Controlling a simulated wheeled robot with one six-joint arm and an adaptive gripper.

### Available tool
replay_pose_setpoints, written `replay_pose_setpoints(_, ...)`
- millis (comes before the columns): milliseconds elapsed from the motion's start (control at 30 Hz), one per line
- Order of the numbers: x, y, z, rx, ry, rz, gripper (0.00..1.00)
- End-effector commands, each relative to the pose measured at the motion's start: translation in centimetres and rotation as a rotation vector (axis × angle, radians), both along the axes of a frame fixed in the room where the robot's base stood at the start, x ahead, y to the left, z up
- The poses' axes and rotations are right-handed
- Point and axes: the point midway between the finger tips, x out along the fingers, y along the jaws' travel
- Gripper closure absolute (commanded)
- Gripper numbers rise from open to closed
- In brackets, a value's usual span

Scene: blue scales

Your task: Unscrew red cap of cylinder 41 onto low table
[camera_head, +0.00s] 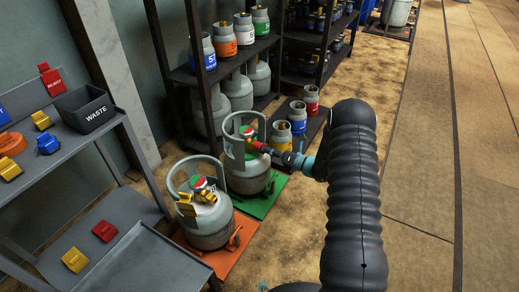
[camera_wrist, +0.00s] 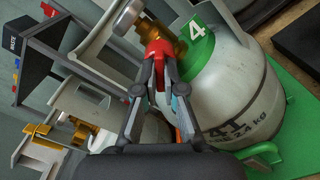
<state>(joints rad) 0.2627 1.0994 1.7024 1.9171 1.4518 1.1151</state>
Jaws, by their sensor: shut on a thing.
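Cylinder 41 (camera_head: 247,178) is a grey gas cylinder with a green collar, upright on a green base (camera_head: 265,203). Its printed 41 shows in the wrist view (camera_wrist: 228,85), tilted by the camera angle. The red cap (camera_wrist: 157,50) sits at the end of the brass valve (camera_wrist: 165,32), appearing to touch it. My gripper (camera_wrist: 160,68) is shut on the red cap, coming from the right in the head view (camera_head: 285,158). A low grey table (camera_head: 150,260) stands at the lower left.
A second grey cylinder (camera_head: 207,222) stands on an orange base (camera_head: 240,255) in front. A red block (camera_head: 104,231) and a yellow block (camera_head: 75,260) lie on the lower grey surface. A waste bin (camera_head: 85,108) stands above. Dark racks hold cylinders behind; the right floor is clear.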

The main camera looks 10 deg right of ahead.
Motion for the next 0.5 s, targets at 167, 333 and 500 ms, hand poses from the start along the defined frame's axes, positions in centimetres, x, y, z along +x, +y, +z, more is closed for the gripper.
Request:
replay_pose_setpoints(167,-0.05,0.0,-0.22,-0.048,-0.064,0.001,1.0)
replay_pose_setpoints(333,-0.06,0.0,-0.13,-0.073,-0.099,0.0,1.0)
replay_pose_setpoints(500,-0.07,0.0,-0.07,-0.076,-0.101,0.001,1.0)
